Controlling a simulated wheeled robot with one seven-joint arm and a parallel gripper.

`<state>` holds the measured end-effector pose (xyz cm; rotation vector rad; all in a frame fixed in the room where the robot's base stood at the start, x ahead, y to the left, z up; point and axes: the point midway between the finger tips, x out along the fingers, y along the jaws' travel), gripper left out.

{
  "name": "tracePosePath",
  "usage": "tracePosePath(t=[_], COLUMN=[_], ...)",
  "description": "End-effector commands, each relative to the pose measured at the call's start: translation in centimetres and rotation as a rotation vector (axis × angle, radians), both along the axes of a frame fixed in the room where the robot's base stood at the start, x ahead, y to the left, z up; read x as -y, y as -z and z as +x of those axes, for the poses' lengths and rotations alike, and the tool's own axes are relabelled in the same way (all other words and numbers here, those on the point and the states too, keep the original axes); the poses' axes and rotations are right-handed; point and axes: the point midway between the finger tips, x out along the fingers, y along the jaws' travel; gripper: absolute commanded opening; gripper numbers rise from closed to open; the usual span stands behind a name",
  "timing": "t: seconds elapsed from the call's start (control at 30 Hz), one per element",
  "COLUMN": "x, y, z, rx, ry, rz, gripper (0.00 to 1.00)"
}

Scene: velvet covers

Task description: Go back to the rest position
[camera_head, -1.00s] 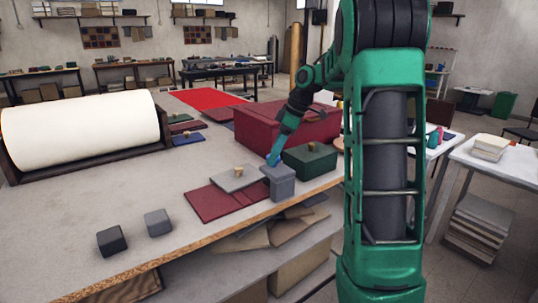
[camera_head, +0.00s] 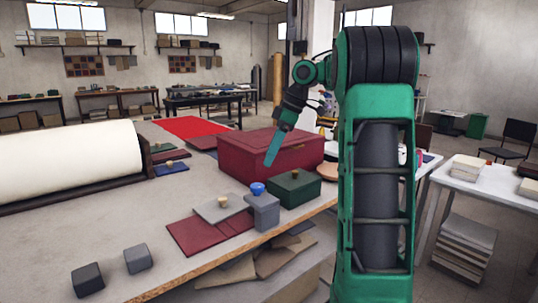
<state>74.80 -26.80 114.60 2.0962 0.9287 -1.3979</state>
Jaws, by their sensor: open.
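My gripper (camera_head: 272,160) hangs at the end of my green and black arm (camera_head: 377,180), above the table and in front of the large dark red box (camera_head: 300,153). It is open and nothing shows in it. Below it, apart from it, stands a small grey box (camera_head: 263,213) with a blue knob (camera_head: 257,188) on top. A green box (camera_head: 295,189) with a wooden knob stands just right of the grey box.
A grey lid (camera_head: 219,209) with a wooden knob lies on dark red covers (camera_head: 193,236). Two dark blocks (camera_head: 88,280) sit near the worktable's front edge (camera_head: 205,270). A white roll (camera_head: 65,160) lies at left. A white side table (camera_head: 490,180) stands at right.

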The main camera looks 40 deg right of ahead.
Motion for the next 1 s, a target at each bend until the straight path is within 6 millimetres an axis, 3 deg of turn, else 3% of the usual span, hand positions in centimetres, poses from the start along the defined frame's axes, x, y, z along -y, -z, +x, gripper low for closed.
tracePosePath(t=[0.5, 0.67, 0.87, 1.0], x=[0.0, -1.2, -4.7, -6.7], y=[0.0, 0.1, 1.7, 4.2], z=[0.0, -0.7, -4.5, -9.1], rx=[0.000, -0.020, -0.105, -0.182], ry=[0.002, 0.075, 0.368, 0.605], rz=[0.000, 0.012, 0.047, 0.060], gripper=[0.55, 0.55, 0.55, 0.55])
